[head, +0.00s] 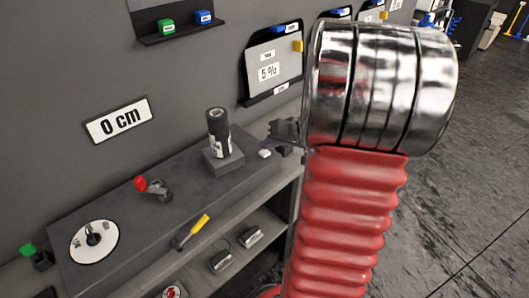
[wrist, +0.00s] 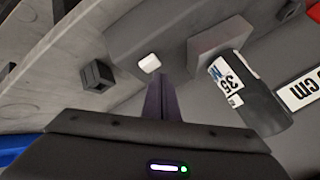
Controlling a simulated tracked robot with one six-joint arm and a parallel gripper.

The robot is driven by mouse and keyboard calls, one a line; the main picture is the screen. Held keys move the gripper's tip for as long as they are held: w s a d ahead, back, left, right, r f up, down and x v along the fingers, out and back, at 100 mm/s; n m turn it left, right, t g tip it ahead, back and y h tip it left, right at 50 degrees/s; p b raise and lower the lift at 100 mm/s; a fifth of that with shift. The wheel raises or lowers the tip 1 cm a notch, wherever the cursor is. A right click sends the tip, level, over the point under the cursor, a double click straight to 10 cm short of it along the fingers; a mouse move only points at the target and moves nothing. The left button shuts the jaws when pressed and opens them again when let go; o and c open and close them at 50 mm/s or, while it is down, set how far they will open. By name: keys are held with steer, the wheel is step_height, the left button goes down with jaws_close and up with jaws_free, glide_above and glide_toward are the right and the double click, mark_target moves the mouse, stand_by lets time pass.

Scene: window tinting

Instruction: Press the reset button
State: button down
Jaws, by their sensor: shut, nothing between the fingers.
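A small white button (head: 264,153), with no readable label, sits on the dark grey bench near its right end. It also shows in the wrist view (wrist: 149,63), just beyond my fingertips and slightly left of them. My gripper (wrist: 162,77) is shut and empty, its fingers pointing towards the button. In the head view my gripper (head: 266,143) is beside the button, partly merged with the dark wrist. I cannot tell whether the fingertips touch the button.
A black cylinder (head: 219,130) stands on a grey block (head: 223,160) left of the button. A red-topped lever (head: 141,184), a white disc (head: 94,241) and a yellow-handled tool (head: 193,231) lie further left. The "0 cm" sign (head: 118,119) is on the wall.

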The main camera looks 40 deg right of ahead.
mark_target(267, 154)
steer(key=shift+r, duration=0.2)
steer(key=shift+r, duration=2.45)
steer(key=shift+m, duration=0.3)
steer(key=s+a+f+g, duration=0.35)
steer(key=s+a, duration=0.45)
steer(key=a, duration=0.3)
steer(key=s+a+r+n, duration=0.2)
steer(key=a+r, duration=0.1)
steer(key=a, duration=0.4)
steer(key=s+a+r+n, duration=0.2)
steer(key=a+r+n, duration=0.1)
steer(key=a, duration=0.3)
steer(key=s+a+r+n+h, duration=0.1)
steer(key=s+a+r+n, duration=0.2)
steer(key=a, duration=0.4)
steer(key=shift+a, duration=0.35)
